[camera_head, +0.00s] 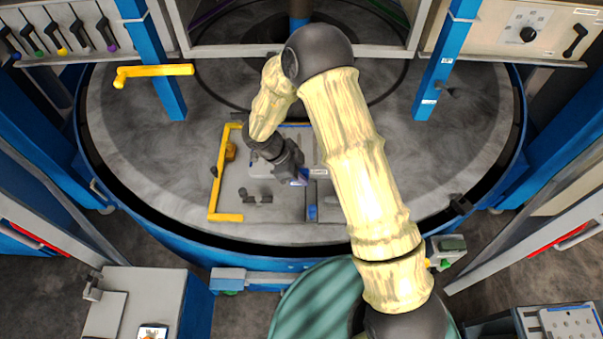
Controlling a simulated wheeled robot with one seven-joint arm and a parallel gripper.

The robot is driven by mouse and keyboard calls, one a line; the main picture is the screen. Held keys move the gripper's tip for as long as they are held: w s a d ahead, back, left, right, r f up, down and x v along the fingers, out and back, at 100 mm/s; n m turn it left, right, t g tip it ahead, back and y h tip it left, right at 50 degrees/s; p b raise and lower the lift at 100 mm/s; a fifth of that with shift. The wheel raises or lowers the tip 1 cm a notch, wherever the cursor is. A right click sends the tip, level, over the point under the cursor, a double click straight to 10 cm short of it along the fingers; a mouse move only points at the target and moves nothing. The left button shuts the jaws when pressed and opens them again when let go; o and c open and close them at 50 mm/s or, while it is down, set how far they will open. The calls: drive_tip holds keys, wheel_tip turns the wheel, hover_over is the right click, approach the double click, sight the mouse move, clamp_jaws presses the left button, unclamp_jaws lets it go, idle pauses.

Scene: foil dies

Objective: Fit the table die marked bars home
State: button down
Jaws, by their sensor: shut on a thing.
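My gripper (297,176) is low over the grey work plate (232,198) on the round table, reaching in from the upper left of it. It is shut on a small die, of which only a blue and white edge (301,181) shows beside the fingers. The gripper hides most of it, and no bars mark can be read. A grey stepped part with a pale label (318,172) lies just right of the gripper. A small blue block (312,212) stands below it. I cannot tell whether the held piece touches the plate.
A yellow angled rail (213,190) borders the plate's left side, with a small orange block (231,152) inside it. A dark handle-like part (255,199) lies on the plate. Blue posts (152,60) rise at the back. The outer grey table (150,150) is mostly clear.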

sight(301, 185)
drive_tip(key=shift+r, duration=0.2)
drive_tip(key=shift+w+a+f+b, duration=0.1)
drive_tip(key=shift+f+b, duration=1.15)
drive_tip(key=shift+f, duration=1.8)
drive_tip(key=shift+p, duration=1)
drive_tip(key=shift+f+b, duration=0.65)
drive_tip(key=shift+f, duration=0.95)
drive_tip(key=c, duration=1.3)
unclamp_jaws()
drive_tip(key=shift+s, duration=0.2)
